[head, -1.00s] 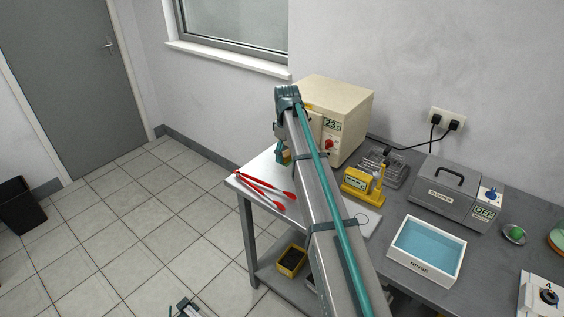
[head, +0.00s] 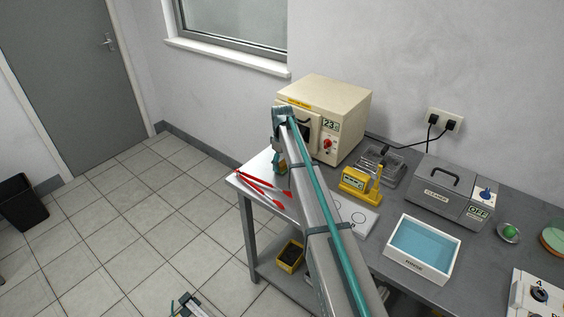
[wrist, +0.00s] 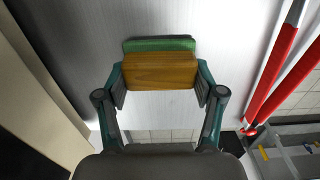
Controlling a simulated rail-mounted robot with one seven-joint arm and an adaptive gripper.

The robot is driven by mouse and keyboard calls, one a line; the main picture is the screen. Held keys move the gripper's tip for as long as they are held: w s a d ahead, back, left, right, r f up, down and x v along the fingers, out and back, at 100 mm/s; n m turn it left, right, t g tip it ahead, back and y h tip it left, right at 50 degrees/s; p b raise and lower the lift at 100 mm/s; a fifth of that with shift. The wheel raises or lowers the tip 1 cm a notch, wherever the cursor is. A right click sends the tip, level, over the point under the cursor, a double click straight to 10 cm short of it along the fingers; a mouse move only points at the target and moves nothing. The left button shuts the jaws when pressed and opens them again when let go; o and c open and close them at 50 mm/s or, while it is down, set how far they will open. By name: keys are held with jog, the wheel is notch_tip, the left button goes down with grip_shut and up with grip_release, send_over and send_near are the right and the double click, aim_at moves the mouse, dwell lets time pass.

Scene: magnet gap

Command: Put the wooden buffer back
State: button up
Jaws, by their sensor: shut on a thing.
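My gripper (wrist: 160,88) is shut on the wooden buffer (wrist: 160,71), a brown block held crosswise between the two fingers in the wrist view. A green layer or pad (wrist: 158,44) shows along the buffer's far side; I cannot tell whether it is part of it. Both are over a pale surface. In the head view my gripper (head: 280,167) is small and partly hidden by my arm, above the bench's left end in front of the cream oven. The buffer is hard to make out there.
Red tongs (head: 264,188) lie at the bench's left edge, close to my gripper. The cream oven (head: 323,112) stands behind. A yellow gauge (head: 358,181), a sheet with circles (head: 357,216) and a rinse tray (head: 424,248) are to the right.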

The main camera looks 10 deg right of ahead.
aim_at(282, 161)
jog(key=shift+f, duration=0.1)
jog(key=o, duration=1)
notch_tip(282, 161, up, 12)
jog(key=b, duration=0.2)
jog(key=shift+r+b, duration=0.2)
jog(key=shift+b, duration=0.2)
